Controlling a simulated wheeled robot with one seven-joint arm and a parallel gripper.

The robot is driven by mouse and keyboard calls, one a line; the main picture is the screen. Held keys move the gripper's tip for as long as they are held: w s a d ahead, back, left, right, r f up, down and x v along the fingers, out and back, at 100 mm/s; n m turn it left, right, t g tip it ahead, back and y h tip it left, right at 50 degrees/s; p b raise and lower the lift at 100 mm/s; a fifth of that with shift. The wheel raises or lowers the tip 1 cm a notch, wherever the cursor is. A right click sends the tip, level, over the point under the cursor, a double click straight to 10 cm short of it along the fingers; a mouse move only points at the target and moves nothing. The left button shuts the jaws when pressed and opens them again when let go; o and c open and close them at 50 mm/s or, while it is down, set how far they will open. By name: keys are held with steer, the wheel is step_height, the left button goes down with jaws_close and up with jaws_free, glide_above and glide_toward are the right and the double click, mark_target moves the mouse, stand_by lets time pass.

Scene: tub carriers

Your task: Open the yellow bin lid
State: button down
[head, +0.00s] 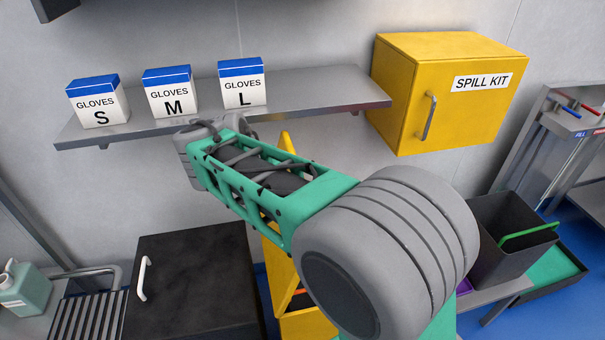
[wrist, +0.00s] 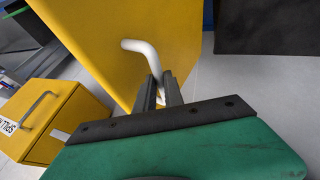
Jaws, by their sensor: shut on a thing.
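The yellow bin lid (head: 279,262) stands steeply raised in the head view, mostly behind my arm, above the yellow bin (head: 306,326). In the wrist view the lid's yellow face (wrist: 95,35) fills the upper middle, with a bent white handle (wrist: 141,48) on it. My gripper (wrist: 160,88) is shut on this handle near its lower end. My arm hides the gripper and handle in the head view. Only a small part of the bin's body and opening shows.
A black-lidded bin (head: 190,280) with a white handle stands at left. A shelf (head: 215,117) with glove boxes and a yellow spill kit cabinet (head: 400,90) are on the wall behind. A dark open bin (head: 490,240) stands at right.

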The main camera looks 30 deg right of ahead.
steer(key=w+a+f+h+p, duration=0.1)
steer(key=w+a+p, duration=0.1)
steer(key=a, duration=0.5)
steer(key=w+a+f+h+p, duration=0.1)
steer(key=a+p, duration=0.2)
steer(key=a, duration=0.3)
steer(key=shift+w+a+f+n+g+h, duration=0.25)
steer(key=shift+w+a+n+g+h, duration=0.05)
steer(key=shift+w+a+g+h, duration=0.1)
steer(key=c, duration=1.7)
jaws_free()
steer(key=shift+w+d, duration=0.15)
steer(key=shift+o, duration=1.2)
steer(key=shift+r, duration=0.15)
steer(key=shift+a+r, duration=0.1)
steer(key=shift+a, duration=0.1)
